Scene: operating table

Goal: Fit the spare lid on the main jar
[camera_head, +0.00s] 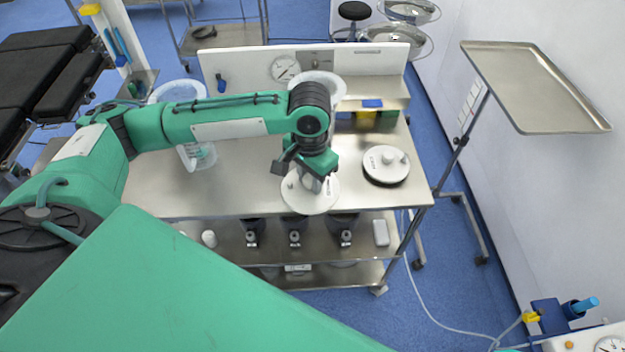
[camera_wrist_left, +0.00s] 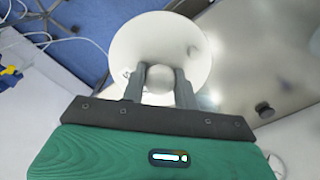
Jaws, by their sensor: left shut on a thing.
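A round white lid (camera_head: 311,200) with a knob and a small dark mark is at the front of the steel table. My left gripper (camera_head: 311,181) is shut on its knob; in the left wrist view the fingers (camera_wrist_left: 159,85) stand either side of the knob, and the lid (camera_wrist_left: 150,45) spreads beyond them. In the head view the lid overlaps the table's front edge; its height is hard to tell. A second white lid (camera_head: 386,166) with a knob, lettering and dark rim lies to the right. A white-rimmed round vessel (camera_head: 325,84), possibly the main jar, is partly hidden behind my arm. My right gripper is out of view.
The steel table (camera_head: 240,180) has bare room left of the held lid. A clear vessel (camera_head: 196,156) stands at the left, partly under my arm. Coloured blocks (camera_head: 366,114) sit at the back right. A tray stand (camera_head: 540,85) is off to the right.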

